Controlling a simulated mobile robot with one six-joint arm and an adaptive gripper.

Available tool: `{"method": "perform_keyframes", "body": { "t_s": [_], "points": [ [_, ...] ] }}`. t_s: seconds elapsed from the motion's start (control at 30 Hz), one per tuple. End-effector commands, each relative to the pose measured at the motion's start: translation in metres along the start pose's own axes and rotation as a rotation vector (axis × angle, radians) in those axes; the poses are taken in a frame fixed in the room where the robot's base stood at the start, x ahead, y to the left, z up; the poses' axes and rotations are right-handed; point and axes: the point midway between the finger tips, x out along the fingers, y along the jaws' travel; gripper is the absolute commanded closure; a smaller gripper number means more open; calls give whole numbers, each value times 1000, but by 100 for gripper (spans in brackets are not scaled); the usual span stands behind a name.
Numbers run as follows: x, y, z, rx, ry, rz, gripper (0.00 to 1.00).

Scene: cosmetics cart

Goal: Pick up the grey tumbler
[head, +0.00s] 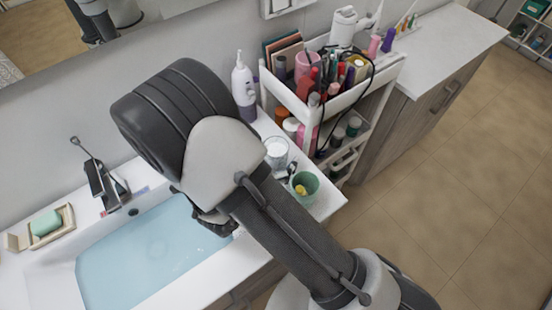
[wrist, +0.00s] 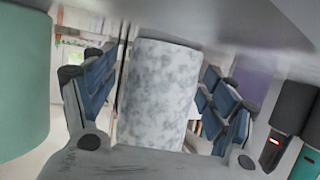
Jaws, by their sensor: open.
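The grey tumbler (wrist: 160,95), pale with a mottled grey pattern, stands upright in the middle of the wrist view. It also shows in the head view (head: 277,153) on the white counter, close to my arm. My gripper (wrist: 158,92) is open, with one blue-padded finger to each side of the tumbler in the picture. Gaps show between the tumbler and both fingers, and I cannot tell how deep it sits between them. In the head view my gripper is mostly hidden behind my arm, over the basin's edge.
A green cup (head: 306,188) with a yellow thing in it stands near the tumbler; its green side fills the wrist view's left edge (wrist: 22,85). A white pump bottle (head: 243,85) stands behind. A crowded white cart (head: 345,98) is to the right. The water-filled basin (head: 150,250) is left.

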Motion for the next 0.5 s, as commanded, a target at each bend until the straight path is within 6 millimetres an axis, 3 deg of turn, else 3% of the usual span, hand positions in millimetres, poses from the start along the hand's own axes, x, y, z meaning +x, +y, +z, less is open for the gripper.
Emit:
{"method": "perform_keyframes", "body": {
  "t_s": [0.17, 0.5],
  "points": [
    [0, 0, 0, 0, 0, -1, 22],
    [0, 0, 0, 0, 0, 0, 45]
  ]
}}
